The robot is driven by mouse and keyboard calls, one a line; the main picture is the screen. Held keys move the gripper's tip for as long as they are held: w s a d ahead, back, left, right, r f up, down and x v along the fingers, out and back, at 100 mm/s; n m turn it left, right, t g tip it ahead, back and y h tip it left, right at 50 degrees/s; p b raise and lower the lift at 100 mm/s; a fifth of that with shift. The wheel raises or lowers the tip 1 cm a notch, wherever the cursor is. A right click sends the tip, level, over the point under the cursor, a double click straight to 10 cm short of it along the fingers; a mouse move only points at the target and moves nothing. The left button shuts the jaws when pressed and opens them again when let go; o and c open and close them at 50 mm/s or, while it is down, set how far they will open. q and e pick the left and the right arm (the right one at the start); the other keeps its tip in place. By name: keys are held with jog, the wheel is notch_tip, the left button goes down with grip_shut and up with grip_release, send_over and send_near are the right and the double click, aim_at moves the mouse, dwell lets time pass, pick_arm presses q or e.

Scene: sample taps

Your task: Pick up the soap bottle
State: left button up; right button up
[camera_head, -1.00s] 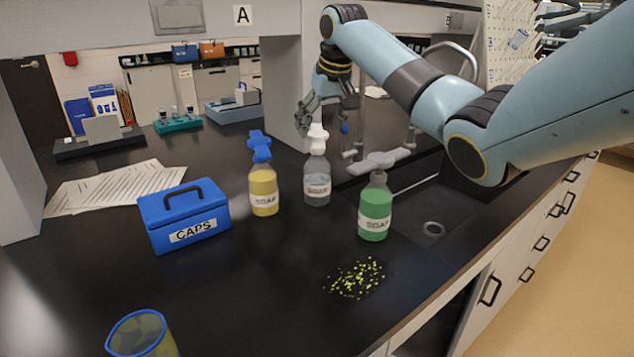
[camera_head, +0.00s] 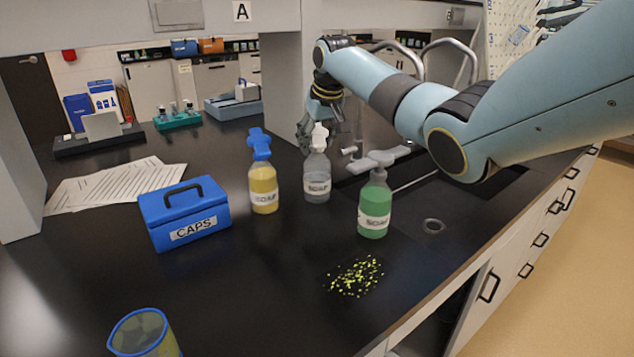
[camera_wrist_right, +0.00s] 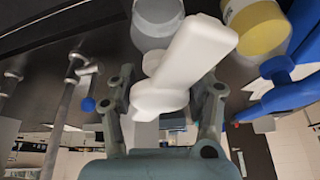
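Three pump bottles stand upright on the black counter. A clear grey bottle with a white pump (camera_head: 316,180), labelled SOAP, is in the middle. A yellow bottle with a blue pump (camera_head: 263,188) is to its left. A green bottle with a grey pump (camera_head: 375,208) is to its right; both labels seem to read SOAP. My right gripper (camera_head: 318,133) is at the white pump, at the back of the clear bottle. In the right wrist view, my open fingers (camera_wrist_right: 168,88) are on either side of the white pump (camera_wrist_right: 185,60), with gaps visible. My left gripper is not in view.
A blue CAPS box (camera_head: 184,212) and papers (camera_head: 115,185) are on the left. A blue-rimmed cup (camera_head: 142,335) stands at the front. Yellow-green bits (camera_head: 355,276) lie before the green bottle. The sink (camera_head: 450,215) and taps are on the right.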

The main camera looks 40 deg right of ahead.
grip_shut()
jog(key=shift+r, duration=0.1)
dwell(0.3)
